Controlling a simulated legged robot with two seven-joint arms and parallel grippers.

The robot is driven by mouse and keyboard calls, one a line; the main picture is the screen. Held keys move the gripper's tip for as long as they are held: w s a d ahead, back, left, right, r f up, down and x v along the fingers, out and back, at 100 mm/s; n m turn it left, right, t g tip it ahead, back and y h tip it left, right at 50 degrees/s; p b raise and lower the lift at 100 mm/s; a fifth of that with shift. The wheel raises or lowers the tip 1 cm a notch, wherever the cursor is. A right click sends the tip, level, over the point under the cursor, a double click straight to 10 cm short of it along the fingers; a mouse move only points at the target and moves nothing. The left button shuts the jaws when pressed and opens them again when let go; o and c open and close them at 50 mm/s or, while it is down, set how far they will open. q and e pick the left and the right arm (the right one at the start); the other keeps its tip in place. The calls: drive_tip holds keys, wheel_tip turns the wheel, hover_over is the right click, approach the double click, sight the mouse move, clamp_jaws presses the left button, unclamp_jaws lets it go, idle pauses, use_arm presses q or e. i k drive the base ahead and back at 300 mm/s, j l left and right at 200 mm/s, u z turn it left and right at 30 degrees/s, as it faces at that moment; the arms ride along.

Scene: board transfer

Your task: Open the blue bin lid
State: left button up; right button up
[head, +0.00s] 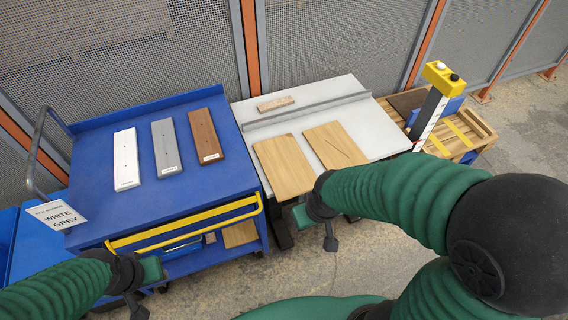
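A blue bin (32,243) stands at the far left edge, partly cut off by the frame. A white sign reading WHITE GREY (57,215) is at its upper right. I cannot tell for certain which blue panel is a lid or whether it is open. My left gripper (144,287) is at the bottom left, below the blue cart's front and to the right of the bin, apart from it. My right gripper (317,228) is in front of the white table, far from the bin. The fingers of both are too unclear to judge.
The blue cart (90,190) bears a white, a grey and a brown board, with a yellow rail (185,227) at its front. The white table (350,112) holds two wooden boards. A yellow-topped post (443,77) and a pallet (470,130) stand at right.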

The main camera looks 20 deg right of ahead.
sight(38, 247)
drive_tip(key=u, duration=1.4)
drive_tip(key=z, duration=0.5)
drive_tip(key=i+j+z, duration=0.2)
drive_tip(key=j, duration=0.2)
drive_tip(key=i+j+z, duration=0.2)
drive_tip(key=j, duration=0.2)
drive_tip(key=j+z, duration=0.2)
drive_tip(key=j, duration=0.25)
drive_tip(key=i+j+z, duration=0.25)
drive_tip(key=j, duration=0.2)
drive_tip(key=i+j, duration=0.1)
drive_tip(key=j, duration=0.9)
drive_tip(key=i+j, duration=0.1)
drive_tip(key=j, duration=0.85)
drive_tip(key=z, duration=0.05)
